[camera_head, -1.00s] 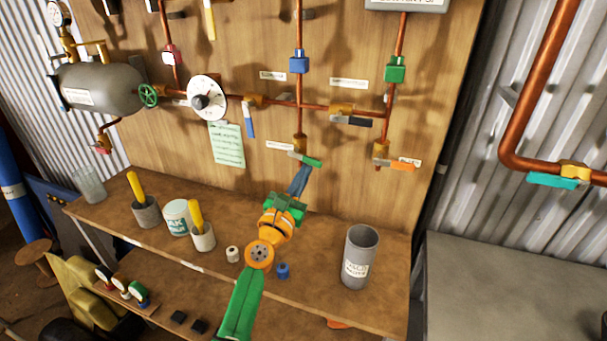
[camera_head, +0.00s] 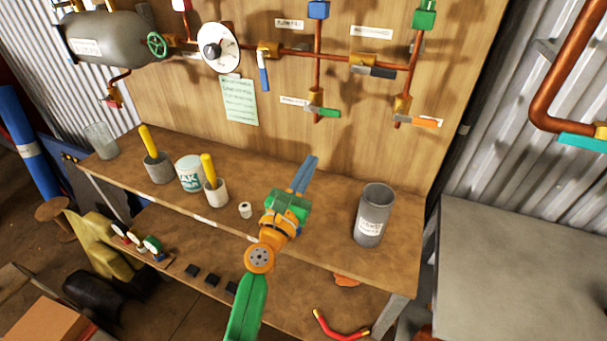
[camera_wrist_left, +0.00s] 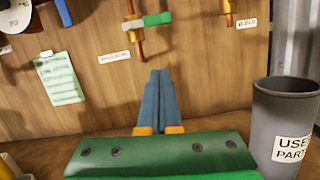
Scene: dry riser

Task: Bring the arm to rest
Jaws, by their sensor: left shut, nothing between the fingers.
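My left arm, green and orange, comes in from the bottom of the head view. Its gripper (camera_head: 305,174) has blue-grey fingers that lie together, with nothing between them. It is above the wooden bench shelf, in front of the pipe board, left of the grey bin. In the left wrist view the closed fingers (camera_wrist_left: 158,88) point at the board, below the green-handled valve (camera_wrist_left: 147,20). The fingers appear apart from the board and the valve. My right gripper is not in view.
The grey bin (camera_head: 373,216) stands close to the right of my gripper. Left along the shelf (camera_head: 330,235) are a small white roll (camera_head: 245,210), pots with yellow handles (camera_head: 212,185) and a white can (camera_head: 190,173). A grey table (camera_head: 520,260) is at the right.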

